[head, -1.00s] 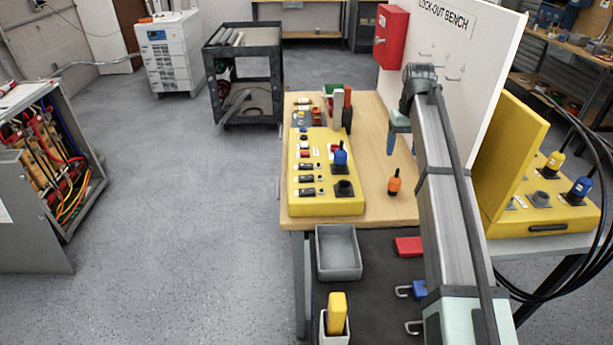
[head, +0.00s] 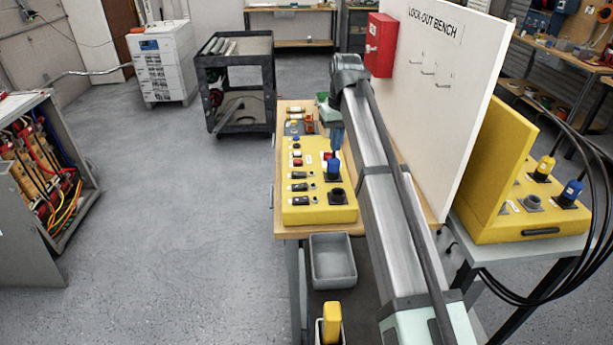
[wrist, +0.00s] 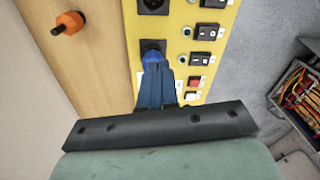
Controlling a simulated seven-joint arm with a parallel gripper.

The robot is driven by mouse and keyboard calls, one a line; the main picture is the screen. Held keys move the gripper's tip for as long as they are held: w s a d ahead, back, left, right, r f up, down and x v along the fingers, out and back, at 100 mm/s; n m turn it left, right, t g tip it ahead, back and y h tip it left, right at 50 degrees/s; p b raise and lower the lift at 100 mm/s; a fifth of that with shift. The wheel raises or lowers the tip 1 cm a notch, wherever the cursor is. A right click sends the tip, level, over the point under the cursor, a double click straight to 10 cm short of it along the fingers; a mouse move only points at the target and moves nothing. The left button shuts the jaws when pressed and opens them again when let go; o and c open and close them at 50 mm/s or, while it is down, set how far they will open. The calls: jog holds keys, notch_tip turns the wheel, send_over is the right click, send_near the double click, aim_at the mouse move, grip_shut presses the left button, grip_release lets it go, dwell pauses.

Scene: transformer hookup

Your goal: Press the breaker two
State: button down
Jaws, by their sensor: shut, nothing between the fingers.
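The yellow panel (head: 318,213) lies on the bench with a column of black rocker switches, such as one (head: 299,187) in its left part. In the wrist view, black rockers (wrist: 207,32) and a red rocker (wrist: 195,82) run along the panel's right side. I cannot read which one is breaker two. A blue plug (head: 333,168) stands in a socket on the panel and also shows in the wrist view (wrist: 152,55). My gripper (head: 337,150) is shut and empty, pointing down over the panel's right part. Its blue fingers (wrist: 155,68) overlap the blue plug in view; contact is unclear.
An orange-handled object (wrist: 68,23) stands on the wooden bench beside the panel. The white lock-out board (head: 430,95) rises at right with a red box (head: 380,45). A grey bin (head: 332,260) sits at the front.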

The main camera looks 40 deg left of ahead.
jog(key=s+a+r+n+g+y, duration=0.1)
jog(key=s+a+n, duration=0.3)
jog(key=n, duration=1.1)
jog(key=shift+s+r+g, duration=0.25)
jog(key=shift+r+g, duration=0.15)
jog(key=shift+r, duration=0.2)
jog(key=shift+a, duration=0.1)
jog(key=shift+f, duration=0.1)
send_near(304, 184)
jog(key=x, duration=0.5)
jog(key=shift+s+a, duration=0.1)
jog(key=shift+s, duration=0.25)
jog(key=shift+w+f, duration=0.1)
jog(key=shift+f, duration=0.7)
